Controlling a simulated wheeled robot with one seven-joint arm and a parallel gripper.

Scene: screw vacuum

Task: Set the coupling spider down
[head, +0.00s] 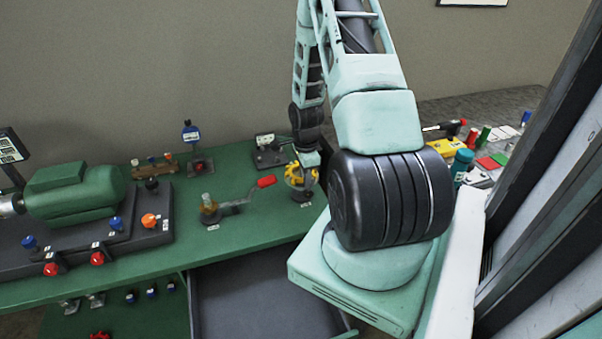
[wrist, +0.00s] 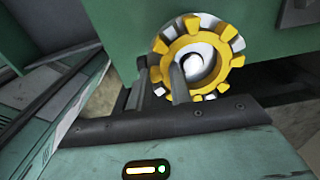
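The coupling spider (wrist: 236,63) is a yellow ring with stubby lobes around its rim. In the wrist view it stands out beyond my fingers, with pale, metal-looking parts showing between the lobes and in its centre. My gripper (wrist: 168,72) has its two fingers close together at the ring's left side, one in front of the ring, and appears shut on its rim. In the head view the spider (head: 296,180) shows as yellow at the tip of my gripper (head: 304,172), low over the right part of the green bench (head: 240,225). Its underside and any contact below are hidden.
A green motor (head: 75,195) on a dark base fills the bench's left. A dark grey drawer (head: 260,300) is open below. Tools, including a yellow box (head: 447,147), crowd the right.

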